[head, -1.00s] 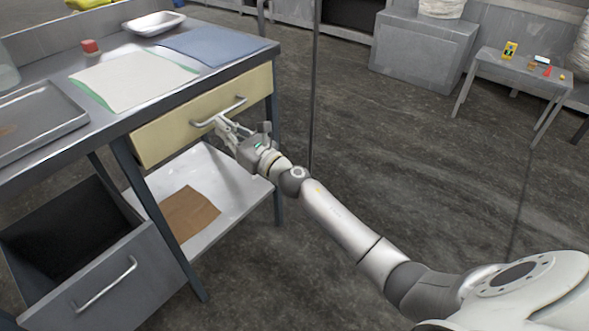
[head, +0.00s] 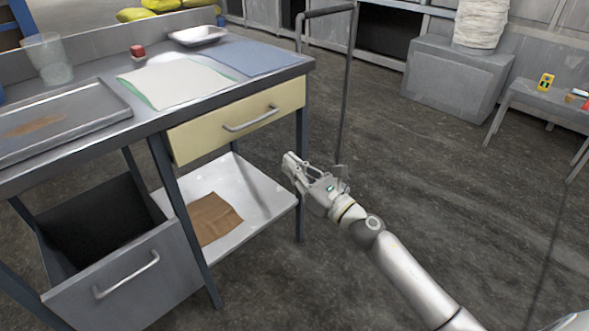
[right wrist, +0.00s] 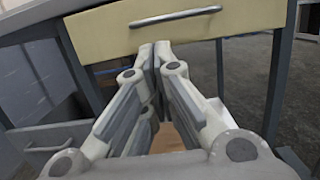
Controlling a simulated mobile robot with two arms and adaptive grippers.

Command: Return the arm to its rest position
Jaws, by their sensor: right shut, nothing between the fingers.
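My right gripper (head: 290,162) is shut and empty, in the air to the right of the workbench and below the level of its top. It stands apart from the silver handle (head: 251,119) of the cream drawer (head: 210,134), which looks shut. In the right wrist view the shut fingers (right wrist: 154,55) meet just below the drawer's handle (right wrist: 176,18) in the picture, touching nothing I can see. My right arm (head: 410,275) reaches in from the lower right. My left gripper is not in view.
The workbench carries a metal tray (head: 95,95), a white cloth (head: 180,80), a blue mat (head: 262,58), a white dish (head: 197,36) and a glass (head: 48,58). A grey drawer (head: 130,275) stands open below. A cart handle (head: 350,80) rises behind.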

